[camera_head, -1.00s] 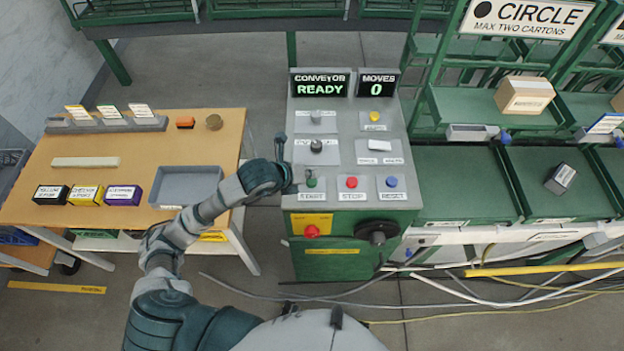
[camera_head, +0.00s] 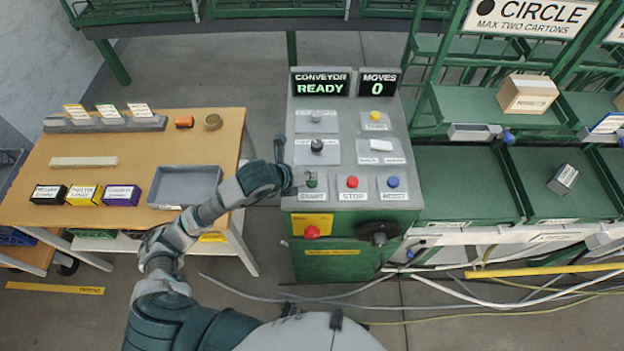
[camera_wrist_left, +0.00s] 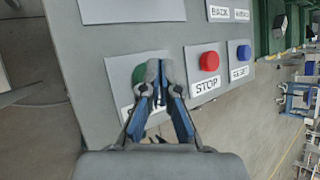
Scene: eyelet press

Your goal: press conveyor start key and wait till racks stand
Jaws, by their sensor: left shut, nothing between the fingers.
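The green START key (camera_head: 311,181) sits at the lower left of the grey control panel (camera_head: 330,150). My left gripper (camera_head: 303,180) is shut and empty, with its fingertips at the START key. In the left wrist view the shut fingers (camera_wrist_left: 158,75) cover part of the green key (camera_wrist_left: 139,73); whether they touch it I cannot tell. The conveyor display (camera_head: 321,83) reads READY and the moves display (camera_head: 378,83) reads 0. The racks (camera_head: 500,100) stand at the right. My right gripper is not in view.
A red STOP key (camera_head: 352,182) and a blue RESET key (camera_head: 392,182) sit right of START. A red knob (camera_head: 312,232) is on the front below. A wooden table (camera_head: 130,150) with a grey tray (camera_head: 160,190) stands left. Cables (camera_head: 480,290) lie on the floor at right.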

